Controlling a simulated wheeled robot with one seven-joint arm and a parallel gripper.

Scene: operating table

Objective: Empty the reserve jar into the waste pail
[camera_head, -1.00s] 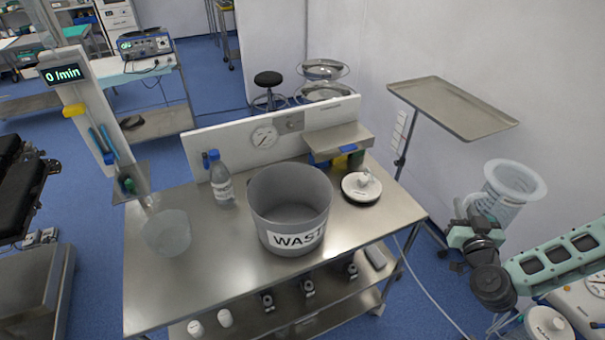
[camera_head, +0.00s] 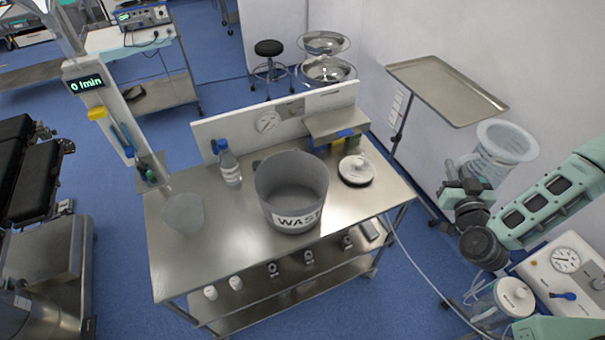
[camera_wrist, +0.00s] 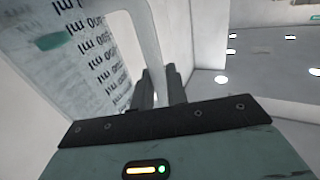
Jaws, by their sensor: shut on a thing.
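The waste pail (camera_head: 292,218) is a grey open bucket labelled "WAST…" on the steel table; it looks empty. A clear graduated jar (camera_head: 492,168) with a wide rim, apparently the reserve jar, is held up at the right, roughly upright and clear of the table. My gripper (camera_head: 462,188) is shut on its handle. In the wrist view the jar's printed wall (camera_wrist: 70,75) fills the left, and its pale handle passes between the fingers of my gripper (camera_wrist: 160,90). I cannot tell what the jar contains.
On the steel table (camera_head: 235,255) stand a clear beaker (camera_head: 183,214), a blue-capped bottle (camera_head: 229,166) and a white lid-like piece (camera_head: 356,170). A raised tray (camera_head: 446,88) stands behind. A white-lidded jar (camera_head: 513,297) and gauge unit (camera_head: 562,268) are at lower right.

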